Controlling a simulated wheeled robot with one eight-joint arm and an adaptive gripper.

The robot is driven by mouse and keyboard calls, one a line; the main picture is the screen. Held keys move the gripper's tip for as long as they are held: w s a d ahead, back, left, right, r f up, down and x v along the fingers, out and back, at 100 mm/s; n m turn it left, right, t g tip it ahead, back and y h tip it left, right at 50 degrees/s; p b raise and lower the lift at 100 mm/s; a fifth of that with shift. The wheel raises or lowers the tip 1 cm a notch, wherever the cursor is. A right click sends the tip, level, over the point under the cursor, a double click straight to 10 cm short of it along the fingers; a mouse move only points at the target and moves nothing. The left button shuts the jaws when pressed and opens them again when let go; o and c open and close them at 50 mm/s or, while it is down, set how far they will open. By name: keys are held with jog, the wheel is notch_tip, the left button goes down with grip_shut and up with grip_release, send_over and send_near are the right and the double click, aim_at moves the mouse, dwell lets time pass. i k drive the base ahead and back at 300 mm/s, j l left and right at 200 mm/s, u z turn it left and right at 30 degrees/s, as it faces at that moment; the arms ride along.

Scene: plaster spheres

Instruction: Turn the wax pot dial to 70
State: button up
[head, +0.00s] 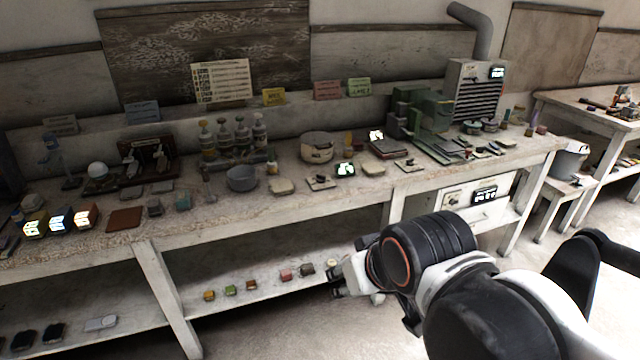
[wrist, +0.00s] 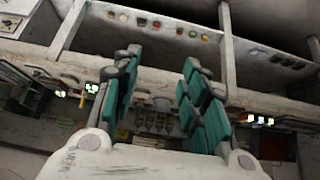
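A round cream pot with a lid (head: 317,147), which looks like the wax pot, stands on the long workbench near its middle. A small dark mark shows on its front, but I cannot make out a dial or its setting. A small lit display (head: 345,169) sits in front of it to the right. My gripper (head: 337,280) is in front of the bench, lower and nearer than the pot, and apart from it. In the wrist view my gripper (wrist: 161,62) has its teal-padded fingers spread wide with nothing held between them.
Several small coloured blocks lie on the lower shelf (head: 200,290). A control box (head: 478,200) hangs under the bench at right. Open floor lies in front.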

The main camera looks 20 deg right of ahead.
aim_at(320, 179)
jog(key=i+j, duration=0.1)
jog(key=i, duration=0.55)
jog(key=i+z, duration=0.1)
jog(key=i, duration=0.5)
jog(key=j, duration=0.1)
